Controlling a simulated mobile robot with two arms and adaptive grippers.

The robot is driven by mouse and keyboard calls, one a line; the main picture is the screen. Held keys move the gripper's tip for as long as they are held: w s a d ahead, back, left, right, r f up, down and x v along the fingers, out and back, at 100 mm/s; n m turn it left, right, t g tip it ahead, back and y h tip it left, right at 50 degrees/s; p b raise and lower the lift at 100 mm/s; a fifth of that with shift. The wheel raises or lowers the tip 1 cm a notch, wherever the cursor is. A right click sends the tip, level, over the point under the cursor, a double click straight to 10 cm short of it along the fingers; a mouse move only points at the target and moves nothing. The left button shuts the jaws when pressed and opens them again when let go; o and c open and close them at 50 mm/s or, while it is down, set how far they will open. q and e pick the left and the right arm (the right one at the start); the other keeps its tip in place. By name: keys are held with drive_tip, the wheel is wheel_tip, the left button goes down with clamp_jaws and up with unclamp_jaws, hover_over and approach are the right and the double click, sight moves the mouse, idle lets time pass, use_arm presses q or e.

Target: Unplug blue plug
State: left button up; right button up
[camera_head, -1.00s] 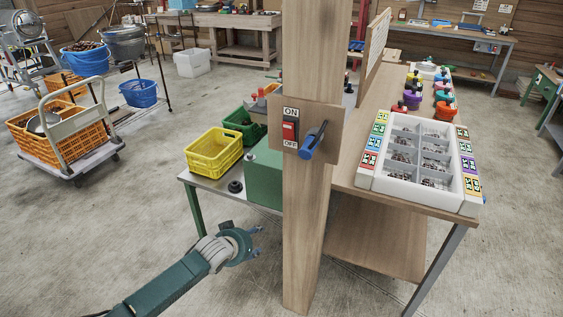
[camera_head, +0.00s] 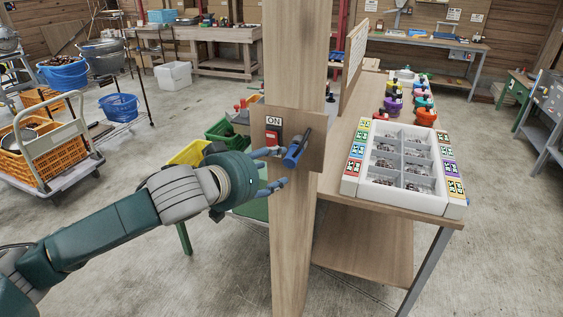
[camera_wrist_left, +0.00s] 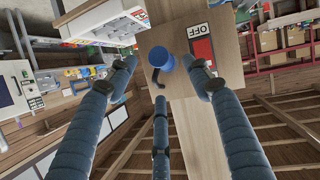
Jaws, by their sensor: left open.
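The blue plug (camera_head: 293,156) sits in the wooden panel (camera_head: 311,150) on the post, with a dark cord at its upper end. A red switch (camera_head: 272,138) under an ON label is just left of it. My left gripper (camera_head: 276,168) is open at the panel, its fingers beside the plug and partly over the switch. In the left wrist view the plug (camera_wrist_left: 162,60) lies ahead between the spread fingers (camera_wrist_left: 158,80), with no finger visibly closed on it. The switch (camera_wrist_left: 202,50) is close to the right finger there. My right gripper is not in view.
A white compartment tray (camera_head: 352,188) with small metal parts stands on the workbench right of the post. A yellow crate (camera_head: 186,153) is partly hidden behind my left arm. The wooden post (camera_head: 292,255) stands in front of the bench. Floor at left front is clear.

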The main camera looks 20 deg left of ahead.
sight(288, 162)
use_arm(q)
drive_tip(key=p+x, duration=0.1)
drive_tip(key=x, duration=0.5)
drive_tip(key=shift+r, duration=0.1)
drive_tip(key=shift+w+d+f, duration=0.2)
drive_tip(key=shift+w+f, duration=0.1)
drive_tip(key=shift+w, duration=0.3)
drive_tip(key=shift+c, duration=0.3)
drive_tip(key=c, duration=1.1)
drive_tip(key=o, duration=0.3)
drive_tip(key=shift+f, duration=0.15)
clamp_jaws()
drive_tip(key=shift+s+p, duration=0.3)
drive_tip(key=shift+s, duration=0.4)
